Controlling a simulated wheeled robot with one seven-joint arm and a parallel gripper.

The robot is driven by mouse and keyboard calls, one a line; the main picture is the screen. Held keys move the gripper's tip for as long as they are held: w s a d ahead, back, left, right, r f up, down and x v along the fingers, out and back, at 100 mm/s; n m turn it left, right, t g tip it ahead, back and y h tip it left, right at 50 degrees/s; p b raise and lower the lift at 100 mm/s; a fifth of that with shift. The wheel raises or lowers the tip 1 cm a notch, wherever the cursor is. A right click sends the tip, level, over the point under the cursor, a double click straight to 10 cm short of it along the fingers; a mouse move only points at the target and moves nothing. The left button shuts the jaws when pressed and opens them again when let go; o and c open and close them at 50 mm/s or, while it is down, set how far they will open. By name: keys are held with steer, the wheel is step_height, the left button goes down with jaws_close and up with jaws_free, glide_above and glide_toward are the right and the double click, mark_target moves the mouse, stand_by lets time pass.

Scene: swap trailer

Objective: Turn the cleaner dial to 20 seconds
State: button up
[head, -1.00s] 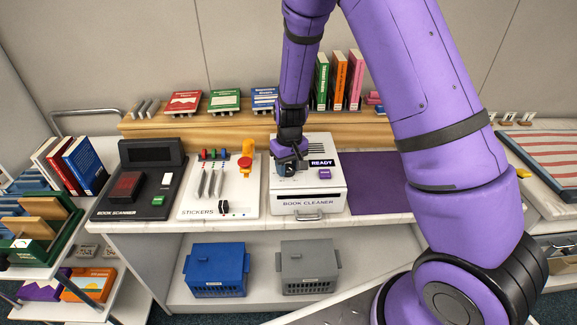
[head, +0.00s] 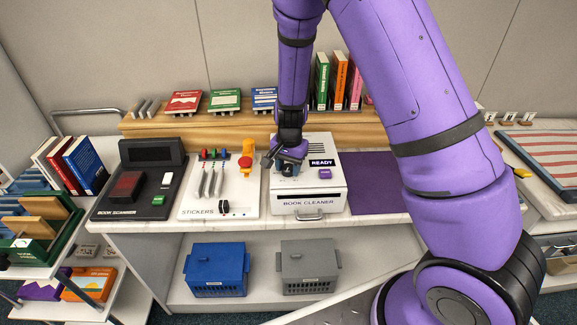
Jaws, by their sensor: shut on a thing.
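The book cleaner (head: 318,202) is a white box on the counter, labelled BOOK CLEANER, with a dark display reading READY (head: 322,162) and a purple button (head: 324,174). Its dial (head: 288,171) is on the left of its top face, mostly hidden under my gripper. My gripper (head: 286,165) points down at the dial and is shut on it. The dial's pointer and scale marks are too small and covered to read.
The sticker station (head: 222,200) and the book scanner (head: 130,190) stand to the left. A purple mat (head: 375,185) lies clear to the right. Books stand on the wooden shelf (head: 220,126) behind. Blue and grey crates (head: 310,268) sit below.

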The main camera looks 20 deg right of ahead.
mark_target(289, 167)
steer(key=shift+m, duration=1.1)
steer(key=o, duration=0.9)
steer(key=shift+r, duration=0.1)
step_height(289, 167, up, 11)
steer(key=shift+s+d+f, duration=0.1)
steer(key=shift+f, duration=0.05)
